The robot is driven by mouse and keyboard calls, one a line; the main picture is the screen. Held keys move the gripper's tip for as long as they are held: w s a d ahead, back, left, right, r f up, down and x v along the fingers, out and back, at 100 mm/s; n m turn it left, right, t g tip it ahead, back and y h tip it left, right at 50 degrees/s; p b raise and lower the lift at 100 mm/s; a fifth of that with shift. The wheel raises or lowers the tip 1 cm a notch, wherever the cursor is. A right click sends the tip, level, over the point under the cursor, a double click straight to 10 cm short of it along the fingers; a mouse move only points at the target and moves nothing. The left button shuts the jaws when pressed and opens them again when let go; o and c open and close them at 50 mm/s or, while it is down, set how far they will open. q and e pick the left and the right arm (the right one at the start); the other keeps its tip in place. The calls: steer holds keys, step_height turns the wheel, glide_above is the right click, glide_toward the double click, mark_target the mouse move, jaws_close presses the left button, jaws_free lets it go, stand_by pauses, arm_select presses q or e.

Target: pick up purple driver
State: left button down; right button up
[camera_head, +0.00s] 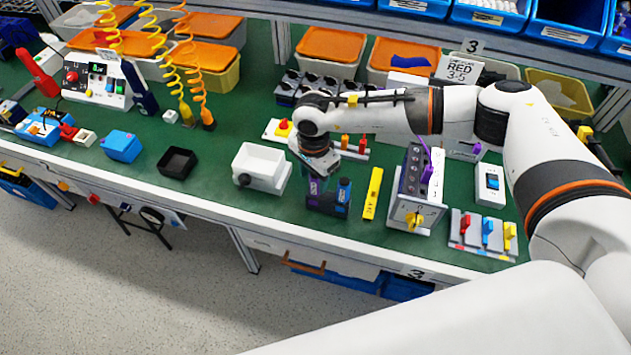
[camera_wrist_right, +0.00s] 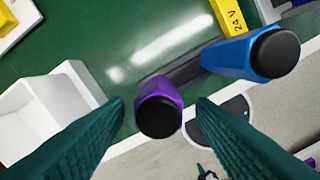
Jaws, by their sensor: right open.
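The purple driver (camera_wrist_right: 160,108) stands upright in a dark holder (camera_head: 327,207), its black end cap facing the right wrist camera. In the head view its purple handle (camera_head: 315,187) shows just below my right wrist. A blue driver (camera_head: 343,191) stands to its right in the same holder; it also shows in the right wrist view (camera_wrist_right: 235,57). My right gripper (camera_wrist_right: 161,103) is open, its dark green fingers on either side of the purple handle, with gaps visible. I cannot tell how deep the handle sits between them. My left gripper is not in view.
A white bin (camera_head: 262,168) stands left of the holder. A yellow block (camera_head: 372,193) lies to the right, then a box with a yellow knob (camera_head: 417,197). The table's front edge (camera_head: 300,226) is close to the holder. Green surface between bin and holder is clear.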

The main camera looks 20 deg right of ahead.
mark_target(314, 187)
step_height(314, 187, down, 4)
steer(key=shift+r+p, duration=0.15)
steer(key=shift+p, duration=0.55)
steer(key=shift+w+f, duration=0.1)
steer(key=shift+f, duration=0.3)
steer(key=shift+c, duration=0.4)
